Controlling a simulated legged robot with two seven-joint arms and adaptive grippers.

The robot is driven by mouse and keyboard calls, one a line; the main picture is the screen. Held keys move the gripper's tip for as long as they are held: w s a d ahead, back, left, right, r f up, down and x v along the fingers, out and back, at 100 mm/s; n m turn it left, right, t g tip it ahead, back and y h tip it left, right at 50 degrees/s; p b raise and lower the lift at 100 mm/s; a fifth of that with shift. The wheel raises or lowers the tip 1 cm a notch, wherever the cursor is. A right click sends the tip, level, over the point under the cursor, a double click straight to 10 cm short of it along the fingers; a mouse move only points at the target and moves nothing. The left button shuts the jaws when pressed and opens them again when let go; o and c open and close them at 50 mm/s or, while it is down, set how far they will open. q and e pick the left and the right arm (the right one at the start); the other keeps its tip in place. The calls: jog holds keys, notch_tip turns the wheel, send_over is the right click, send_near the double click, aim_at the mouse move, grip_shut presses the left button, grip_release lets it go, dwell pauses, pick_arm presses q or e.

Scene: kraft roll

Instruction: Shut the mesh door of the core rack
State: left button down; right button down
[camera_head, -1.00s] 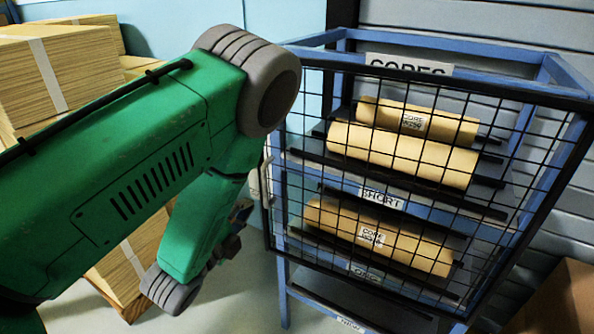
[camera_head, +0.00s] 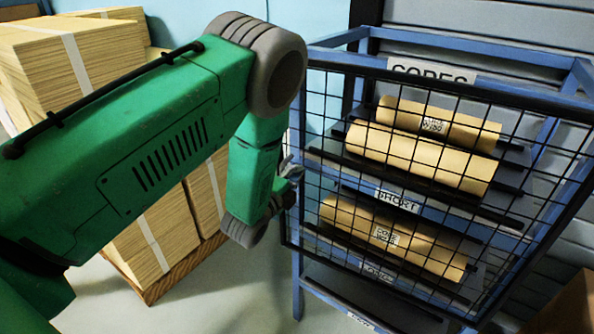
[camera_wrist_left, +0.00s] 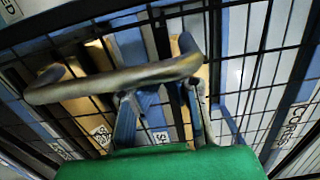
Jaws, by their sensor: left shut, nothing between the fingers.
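The core rack (camera_head: 300,288) is a blue frame with brown paper cores on its shelves. Its black mesh door (camera_head: 330,120) lies across the front, close to the frame. I cannot tell whether a narrow gap is left at its free left edge. My left gripper (camera_head: 289,178) is at that left edge, partly hidden behind my green arm. In the left wrist view the grey metal door handle (camera_wrist_left: 115,81) crosses in front of my left gripper's fingers (camera_wrist_left: 165,105), which are shut and empty. Contact with the handle is unclear. My right gripper is not in view.
Stacks of strapped cardboard sheets (camera_head: 60,60) stand on the left, some on a wooden pallet (camera_head: 170,280). Bare floor (camera_head: 240,290) lies below my left arm. A brown box (camera_head: 575,305) sits at the lower right. A grey slatted wall is behind the rack.

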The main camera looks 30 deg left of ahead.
pick_arm(q)
jog(key=shift+d, duration=0.15)
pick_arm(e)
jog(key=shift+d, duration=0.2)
